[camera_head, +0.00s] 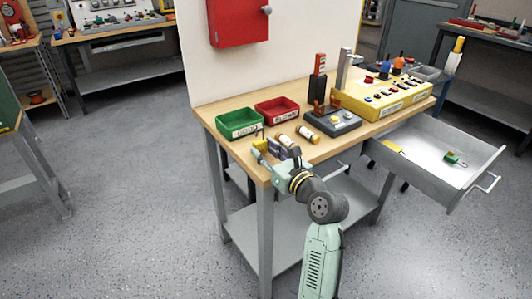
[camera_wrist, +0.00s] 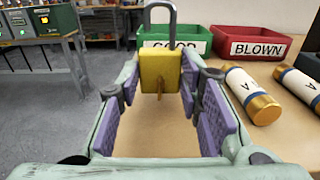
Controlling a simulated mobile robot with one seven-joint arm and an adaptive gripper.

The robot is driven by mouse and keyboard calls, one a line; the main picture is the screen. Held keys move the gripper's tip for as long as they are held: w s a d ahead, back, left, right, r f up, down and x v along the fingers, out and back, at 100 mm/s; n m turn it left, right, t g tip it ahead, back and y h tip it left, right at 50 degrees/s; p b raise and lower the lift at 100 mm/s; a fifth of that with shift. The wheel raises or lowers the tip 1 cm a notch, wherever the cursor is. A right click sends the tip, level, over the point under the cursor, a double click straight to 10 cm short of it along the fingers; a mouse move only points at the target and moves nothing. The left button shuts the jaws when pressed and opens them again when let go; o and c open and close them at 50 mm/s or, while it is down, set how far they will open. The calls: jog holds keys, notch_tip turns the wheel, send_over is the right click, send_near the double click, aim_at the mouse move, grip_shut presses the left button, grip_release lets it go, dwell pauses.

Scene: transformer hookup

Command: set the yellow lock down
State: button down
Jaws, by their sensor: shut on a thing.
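The yellow lock (camera_wrist: 152,72) is a padlock with a grey shackle. It stands upright, shackle up, between the fingertips of my gripper (camera_wrist: 160,82) in the wrist view. My gripper is shut on it. In the head view the lock (camera_head: 260,144) shows as a small yellow patch at my gripper (camera_head: 267,150), over the near left corner of the wooden workbench (camera_head: 212,109). I cannot tell whether its underside touches the bench top.
Behind the lock stand a green GOOD bin (camera_head: 240,125) and a red BLOWN bin (camera_head: 277,110). Two fuses (camera_head: 287,140) (camera_head: 307,134) lie to the right. An open drawer (camera_head: 440,160) juts out at right.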

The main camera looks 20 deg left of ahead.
jog(key=shift+f, duration=0.45)
jog(key=c, duration=1.1)
grip_release()
jog(key=shift+f, duration=0.15)
jog(key=shift+d, duration=0.1)
jog(key=b+v, duration=0.2)
jog(key=v, duration=0.9)
jog(key=shift+s+d, duration=0.25)
jog(key=shift+s, duration=0.1)
